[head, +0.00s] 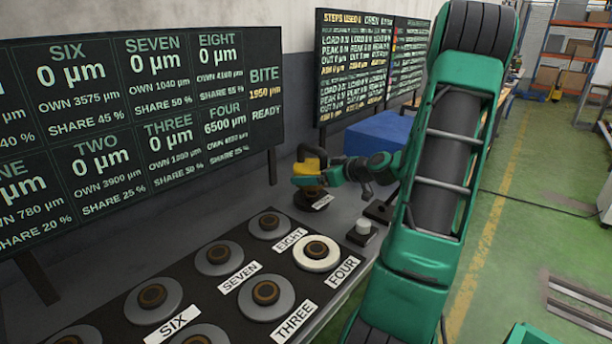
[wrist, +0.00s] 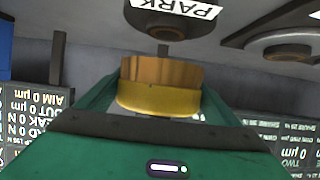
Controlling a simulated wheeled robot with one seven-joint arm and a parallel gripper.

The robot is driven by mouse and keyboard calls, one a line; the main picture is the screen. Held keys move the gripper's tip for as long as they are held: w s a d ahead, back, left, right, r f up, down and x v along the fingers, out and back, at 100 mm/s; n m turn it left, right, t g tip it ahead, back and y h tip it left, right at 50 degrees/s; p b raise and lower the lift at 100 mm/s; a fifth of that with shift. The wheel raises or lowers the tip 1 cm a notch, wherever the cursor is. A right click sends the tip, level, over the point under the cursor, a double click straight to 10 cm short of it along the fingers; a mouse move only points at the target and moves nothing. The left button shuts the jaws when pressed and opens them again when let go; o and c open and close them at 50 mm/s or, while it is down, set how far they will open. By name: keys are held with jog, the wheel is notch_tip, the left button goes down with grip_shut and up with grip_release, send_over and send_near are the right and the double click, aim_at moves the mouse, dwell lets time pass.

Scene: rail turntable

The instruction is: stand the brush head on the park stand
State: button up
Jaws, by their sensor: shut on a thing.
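My gripper (head: 307,180) is shut on the brush head (head: 306,168), a yellow piece with a dark loop on top. In the wrist view the brush head (wrist: 160,96) shows a yellow body with a copper-brown band, partly hidden by my green gripper. The dark, round park stand (head: 304,201) shows just below the gripper in the head view, with its white label beside it. In the wrist view the park stand (wrist: 172,28) and its PARK label appear beyond the brush head, with a visible gap between them. The brush head's underside is hidden in the head view.
Several round pads with brown-ringed hubs lie on a dark plate at the front; pad FOUR (head: 318,265) is pale, the others grey. A white button (head: 363,228) on a dark box stands right of the park stand. A blue block (head: 385,136) and display boards (head: 140,110) stand behind.

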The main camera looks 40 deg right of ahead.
aim_at(312, 193)
jog(key=shift+f, duration=1.9)
jog(key=shift+f, duration=0.1)
jog(key=o, duration=1.9)
jog(key=shift+f, duration=0.1)
